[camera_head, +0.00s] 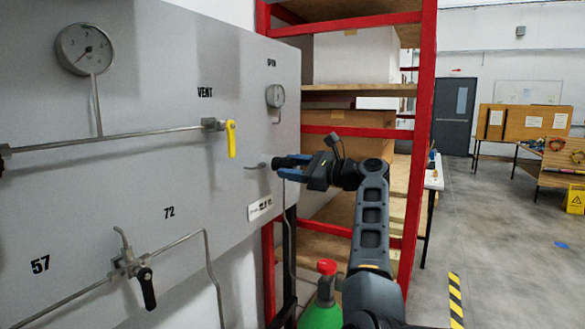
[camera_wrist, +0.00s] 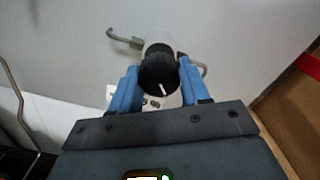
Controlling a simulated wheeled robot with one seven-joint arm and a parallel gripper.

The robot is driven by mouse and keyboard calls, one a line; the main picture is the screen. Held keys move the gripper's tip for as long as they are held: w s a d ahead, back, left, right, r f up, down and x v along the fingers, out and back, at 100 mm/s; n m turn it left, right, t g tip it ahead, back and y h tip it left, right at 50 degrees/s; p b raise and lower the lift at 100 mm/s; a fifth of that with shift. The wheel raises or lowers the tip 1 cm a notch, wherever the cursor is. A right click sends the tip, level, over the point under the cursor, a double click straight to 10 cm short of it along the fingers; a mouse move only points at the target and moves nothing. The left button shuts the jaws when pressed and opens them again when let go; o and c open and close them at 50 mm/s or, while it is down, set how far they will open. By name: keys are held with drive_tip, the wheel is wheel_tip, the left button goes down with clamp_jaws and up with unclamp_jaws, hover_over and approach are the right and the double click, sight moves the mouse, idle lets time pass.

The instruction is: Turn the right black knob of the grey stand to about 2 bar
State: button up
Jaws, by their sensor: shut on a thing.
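The grey stand's panel (camera_head: 150,100) fills the left of the head view. A black knob (camera_head: 277,163) sticks out near its right edge. In the wrist view the knob (camera_wrist: 158,68) is round with a white line pointing down and slightly right. My gripper (camera_head: 289,166) has its blue fingers on either side of the knob and is shut on it; the fingers also show in the wrist view (camera_wrist: 159,82). A small gauge (camera_head: 275,96) sits above the knob, seen at a slant, so its reading is not legible. A larger gauge (camera_head: 84,49) is at upper left.
A yellow valve handle (camera_head: 231,138) hangs left of the knob under "VENT". A black lever (camera_head: 147,288) is lower left. A red-framed shelf (camera_head: 419,130) stands close behind my arm. A green cylinder (camera_head: 321,315) with a red top is below. Open floor (camera_head: 510,260) lies right.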

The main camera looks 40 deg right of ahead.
drive_tip(key=shift+d+f+m, duration=0.1)
drive_tip(key=shift+f+m, duration=0.05)
drive_tip(key=shift+m, duration=1.05)
drive_tip(key=o, duration=1)
drive_tip(key=shift+s, duration=0.1)
drive_tip(key=shift+b+v, duration=0.85)
drive_tip(key=shift+v, duration=3)
